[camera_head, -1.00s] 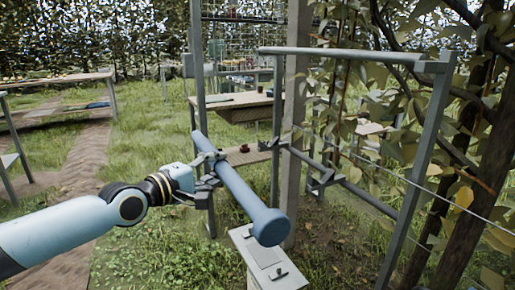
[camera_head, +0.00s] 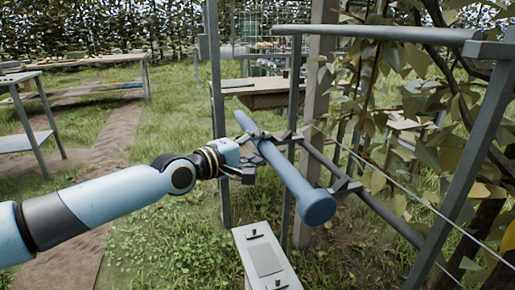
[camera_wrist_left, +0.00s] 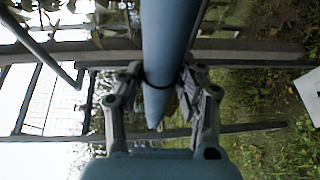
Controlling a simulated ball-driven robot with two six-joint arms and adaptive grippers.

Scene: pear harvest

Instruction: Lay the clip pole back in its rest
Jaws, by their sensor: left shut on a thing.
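The clip pole is a blue rod (camera_head: 287,174) with a thick round knob at its near end. My left gripper (camera_head: 248,163) is shut around it, toward its far part. In the left wrist view the pole (camera_wrist_left: 167,45) runs between the two fingers. The rest appears as two dark forked brackets on a grey rail, a near one (camera_head: 345,187) and a far one (camera_head: 289,137). In the head view the pole overlaps the rail beside these brackets; I cannot tell whether it touches them. My right gripper is not in view.
A grey frame (camera_head: 460,150) with a top bar and a thin wire stands at the right, before leafy branches. A white box (camera_head: 262,258) stands below the pole.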

